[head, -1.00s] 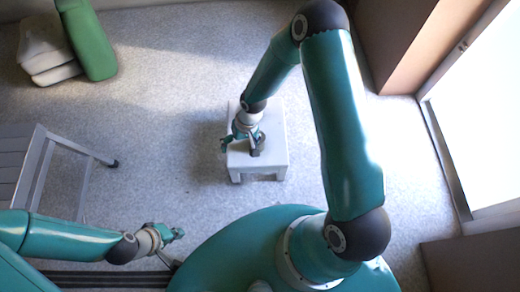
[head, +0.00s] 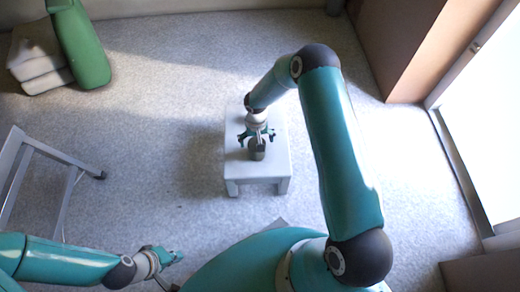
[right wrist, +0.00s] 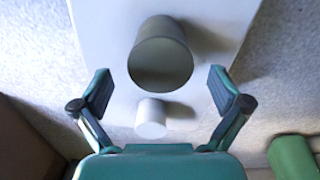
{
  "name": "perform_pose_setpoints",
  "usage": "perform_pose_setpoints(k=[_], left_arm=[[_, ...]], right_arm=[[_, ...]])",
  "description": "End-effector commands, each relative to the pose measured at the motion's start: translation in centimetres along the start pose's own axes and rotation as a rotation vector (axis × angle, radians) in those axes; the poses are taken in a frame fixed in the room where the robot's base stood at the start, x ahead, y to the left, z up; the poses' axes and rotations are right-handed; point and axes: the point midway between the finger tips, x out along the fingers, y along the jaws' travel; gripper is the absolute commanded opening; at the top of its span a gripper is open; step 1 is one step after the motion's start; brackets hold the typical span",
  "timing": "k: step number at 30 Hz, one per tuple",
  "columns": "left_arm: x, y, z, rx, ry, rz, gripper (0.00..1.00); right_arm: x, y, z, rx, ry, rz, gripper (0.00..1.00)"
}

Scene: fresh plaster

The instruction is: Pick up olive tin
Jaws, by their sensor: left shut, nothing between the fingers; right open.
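The olive tin (head: 257,151), a dark grey-olive cylinder, stands on a small white stool (head: 233,172). In the right wrist view the tin (right wrist: 160,58) lies just ahead of the fingertips, centred between them, with room on both sides. My right gripper (head: 256,136) is over the stool, open and empty, its fingers (right wrist: 159,88) spread wide. My left gripper (head: 172,257) is shut and empty at the lower left, far from the stool.
A small white cylinder (right wrist: 152,118) stands on the stool close to the tin, nearer my right gripper. A grey step ladder (head: 40,150) is at left. A green object (head: 82,45) leans by white cushions (head: 38,55). Floor around the stool is clear.

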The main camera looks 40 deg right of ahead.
Motion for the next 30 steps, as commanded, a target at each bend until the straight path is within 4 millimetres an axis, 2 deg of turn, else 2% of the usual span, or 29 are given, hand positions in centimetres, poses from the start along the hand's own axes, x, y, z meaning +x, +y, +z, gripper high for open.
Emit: perform_pose_setpoints(k=[1, 10, 18, 27, 30], left_arm=[[0.3, -0.1, 0.0, 0.0, 0.0, 0.0, 0.0], [0.7, -0.3, 0.0, 0.0, 0.0, 0.0, 0.0], [1.9, -0.7, 0.0, 0.0, 0.0, 0.0, 0.0], [1.9, -0.7, 0.0, 0.0, 0.0, 0.0, 0.0], [1.9, -0.7, 0.0, 0.0, 0.0, 0.0, 0.0]], right_arm=[[0.9, 0.0, 0.0, 0.0, -0.001, 0.0, 0.99], [2.6, 0.0, 0.1, 0.0, -0.001, 0.0, 0.99], [6.4, 0.0, 0.3, -0.001, -0.001, 0.0, 0.99], [6.9, 0.1, 0.3, 0.001, 0.001, 0.0, 0.99], [6.8, 0.1, 0.3, 0.001, 0.0, -0.001, 0.84]])
